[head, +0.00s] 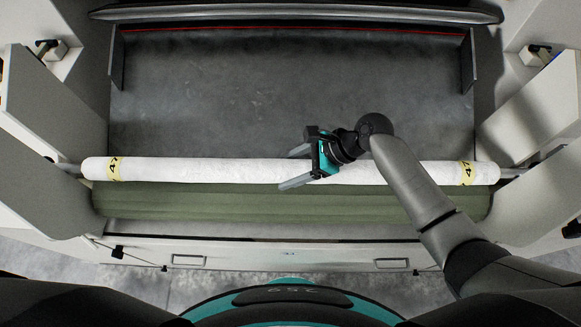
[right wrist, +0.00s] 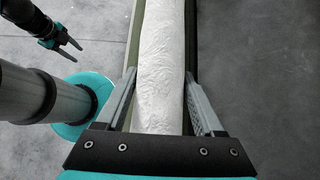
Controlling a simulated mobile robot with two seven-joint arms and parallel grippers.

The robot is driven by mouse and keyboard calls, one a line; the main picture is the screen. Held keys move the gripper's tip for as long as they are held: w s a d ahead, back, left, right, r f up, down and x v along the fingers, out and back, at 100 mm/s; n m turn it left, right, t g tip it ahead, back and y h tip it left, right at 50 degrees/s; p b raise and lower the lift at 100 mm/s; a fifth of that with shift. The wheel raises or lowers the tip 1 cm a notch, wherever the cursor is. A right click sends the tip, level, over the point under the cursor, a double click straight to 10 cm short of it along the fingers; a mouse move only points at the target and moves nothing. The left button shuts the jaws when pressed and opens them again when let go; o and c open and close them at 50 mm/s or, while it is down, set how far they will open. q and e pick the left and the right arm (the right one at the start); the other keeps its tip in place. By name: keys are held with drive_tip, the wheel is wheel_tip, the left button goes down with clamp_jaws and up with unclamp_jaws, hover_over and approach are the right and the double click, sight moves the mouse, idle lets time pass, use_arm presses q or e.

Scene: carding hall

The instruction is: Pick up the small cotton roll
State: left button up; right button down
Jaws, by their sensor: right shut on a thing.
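The small cotton roll (head: 220,170) is a long white cylinder with yellow marked bands near both ends. It lies level across the machine in the head view, just behind a green roller. My right gripper (head: 297,168) is around the roll right of its middle, one finger on each side, and is shut on it. In the right wrist view the roll (right wrist: 162,50) runs between the two fingers. My left gripper (right wrist: 70,47) shows at the upper left of the right wrist view, empty, fingers apart, away from the roll. It does not show in the head view.
The green roller (head: 290,203) lies alongside the roll on the near side. Pale machine side walls (head: 50,95) stand at both ends, with rods by the roll's ends. A bare grey surface (head: 250,90) lies behind the roll. A front ledge (head: 290,250) with handles runs nearest me.

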sight(289, 165)
wheel_tip(289, 165, up, 24)
drive_tip(key=p, duration=0.6)
drive_tip(key=shift+p, duration=0.35)
drive_tip(key=shift+w+f, duration=0.1)
wheel_tip(289, 165, up, 2)
drive_tip(key=p, duration=0.4)
idle(0.4)
